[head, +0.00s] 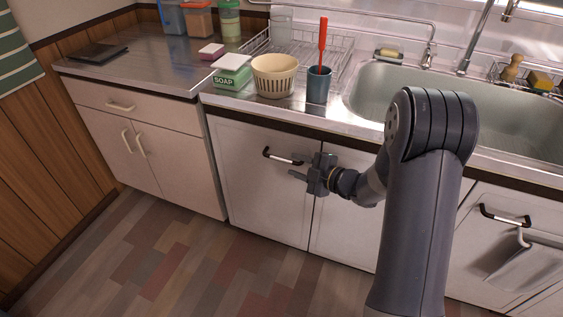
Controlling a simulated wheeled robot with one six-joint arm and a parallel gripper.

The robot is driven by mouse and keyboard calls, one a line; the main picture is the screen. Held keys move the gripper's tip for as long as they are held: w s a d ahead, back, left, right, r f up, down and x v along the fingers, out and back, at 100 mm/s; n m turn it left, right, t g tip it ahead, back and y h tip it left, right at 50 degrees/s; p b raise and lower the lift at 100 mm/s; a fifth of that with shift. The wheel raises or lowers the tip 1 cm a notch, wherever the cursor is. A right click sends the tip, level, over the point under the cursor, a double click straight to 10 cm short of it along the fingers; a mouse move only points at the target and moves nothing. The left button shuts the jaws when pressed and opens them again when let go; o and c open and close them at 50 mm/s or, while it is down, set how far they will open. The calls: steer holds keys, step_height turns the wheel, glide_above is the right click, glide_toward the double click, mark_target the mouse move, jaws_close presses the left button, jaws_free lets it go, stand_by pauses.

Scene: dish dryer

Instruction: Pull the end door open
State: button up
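A white cabinet door (255,195) under the counter, at the left end of the sink unit, is closed flush with its neighbour. Its bar handle (283,157), pale with dark ends, sits near the door's top right. My gripper (303,167) is at the right end of this handle, its fingers pointing left towards the door. The fingers look spread apart, one near handle height and one lower. Whether they touch the handle cannot be told. My forearm hides much of the doors to the right.
Another closed door (343,220) adjoins on the right. A second dark-ended handle (505,216) is at far right, with a cloth (525,258) hanging below. A separate cabinet (150,150) stands left. Dishes and a soap box (232,72) are on the counter. The floor (190,265) in front is clear.

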mark_target(282, 160)
steer(key=x, duration=0.6)
steer(key=shift+w+b, duration=0.1)
steer(key=shift+b, duration=0.3)
jaws_close()
